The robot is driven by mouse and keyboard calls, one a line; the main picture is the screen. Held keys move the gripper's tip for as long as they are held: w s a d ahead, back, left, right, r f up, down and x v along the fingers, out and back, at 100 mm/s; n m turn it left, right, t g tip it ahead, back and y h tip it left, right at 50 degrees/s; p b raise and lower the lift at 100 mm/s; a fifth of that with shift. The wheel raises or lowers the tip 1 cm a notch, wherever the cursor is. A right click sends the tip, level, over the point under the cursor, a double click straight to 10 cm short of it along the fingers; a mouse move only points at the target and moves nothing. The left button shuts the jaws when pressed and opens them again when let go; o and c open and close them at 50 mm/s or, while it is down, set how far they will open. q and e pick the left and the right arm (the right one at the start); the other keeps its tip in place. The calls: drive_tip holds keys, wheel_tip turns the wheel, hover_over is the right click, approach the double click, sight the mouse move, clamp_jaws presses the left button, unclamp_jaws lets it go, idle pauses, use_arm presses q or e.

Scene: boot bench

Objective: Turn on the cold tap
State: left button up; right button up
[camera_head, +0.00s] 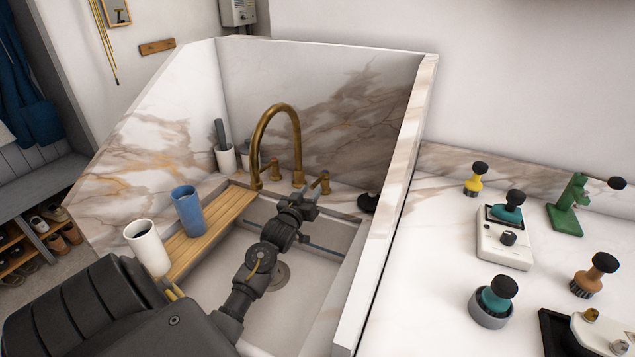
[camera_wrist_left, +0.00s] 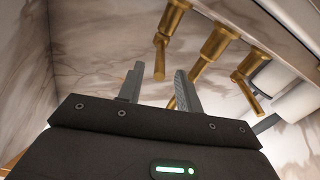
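A brass gooseneck tap (camera_head: 275,112) stands at the back of the sink, with a brass handle on either side of its base. The right handle (camera_head: 321,182) also shows at the upper left of the left wrist view (camera_wrist_left: 170,20), its lever pointing down the picture. The left handle (camera_head: 273,166) is at the right there (camera_wrist_left: 253,66). No hot or cold marking is readable. My left gripper (camera_head: 304,205) is over the sink, just in front of the right handle. In the wrist view its fingers (camera_wrist_left: 159,78) are apart, with that lever showing between their tips; contact is unclear. My right gripper is out of view.
A wooden rack (camera_head: 212,230) spans the sink's left side, with a blue cup (camera_head: 188,210) and white cup (camera_head: 147,247) on it. A high marble wall (camera_head: 392,190) bounds the right side. Several brushes and stamp-like tools stand on the counter (camera_head: 430,265) beyond.

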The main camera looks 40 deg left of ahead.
sight(323, 174)
use_arm(q)
drive_tip(key=x, duration=0.6)
drive_tip(key=shift+w+a, duration=0.1)
drive_tip(key=shift+w, duration=0.1)
clamp_jaws()
